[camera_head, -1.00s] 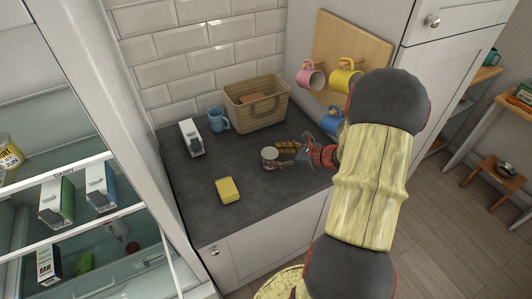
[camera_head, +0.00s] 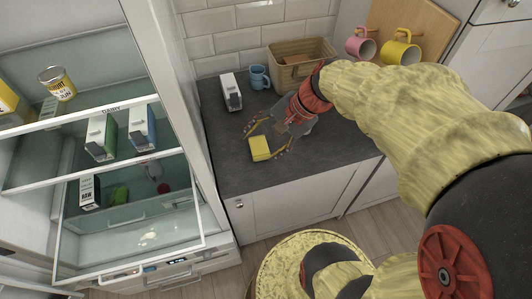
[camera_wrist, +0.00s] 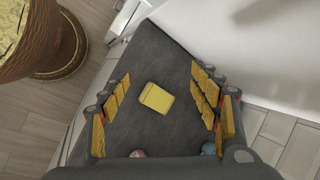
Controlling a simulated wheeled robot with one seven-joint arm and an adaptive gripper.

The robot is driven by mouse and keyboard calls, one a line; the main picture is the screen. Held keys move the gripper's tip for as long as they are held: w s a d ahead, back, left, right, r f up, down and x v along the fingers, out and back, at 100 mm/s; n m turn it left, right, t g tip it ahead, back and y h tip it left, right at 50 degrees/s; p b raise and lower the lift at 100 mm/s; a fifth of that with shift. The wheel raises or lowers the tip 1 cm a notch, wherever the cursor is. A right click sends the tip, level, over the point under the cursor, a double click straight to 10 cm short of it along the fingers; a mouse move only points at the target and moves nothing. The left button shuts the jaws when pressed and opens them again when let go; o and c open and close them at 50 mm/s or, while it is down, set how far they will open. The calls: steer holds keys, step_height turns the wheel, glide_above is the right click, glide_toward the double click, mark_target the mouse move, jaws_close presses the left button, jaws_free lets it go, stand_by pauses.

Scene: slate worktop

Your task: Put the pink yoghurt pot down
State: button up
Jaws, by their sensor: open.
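My gripper (camera_head: 265,139) is open, its two fingers spread to either side of a yellow block on the worktop, with nothing held between them. In the wrist view my gripper (camera_wrist: 160,84) has the block between and below its fingers; contact cannot be told. The pink yoghurt pot is not clearly seen in the head view, where my gripper and wrist cover part of the worktop. A small pink rounded thing (camera_wrist: 138,154) at the bottom edge of the wrist view may be the pot, but it is mostly cut off.
The yellow block (camera_head: 260,148) lies on the dark worktop (camera_head: 235,170). A white carton (camera_head: 231,92), a blue mug (camera_head: 259,77) and a wicker basket (camera_head: 290,73) stand at the back. The open fridge (camera_head: 130,225) is on the left. Worktop in front of the block is clear.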

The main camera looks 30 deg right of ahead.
steer(key=s+a+r+n+t+h, duration=0.1)
steer(key=s+a+r+n+h, duration=0.3)
steer(key=s+r+n, duration=0.4)
steer(key=s+n, duration=0.1)
steer(key=n, duration=0.4)
steer(key=shift+a+t+h, duration=0.25)
steer(key=shift+t+h, duration=0.05)
steer(key=shift+h, duration=0.1)
steer(key=shift+w, duration=0.1)
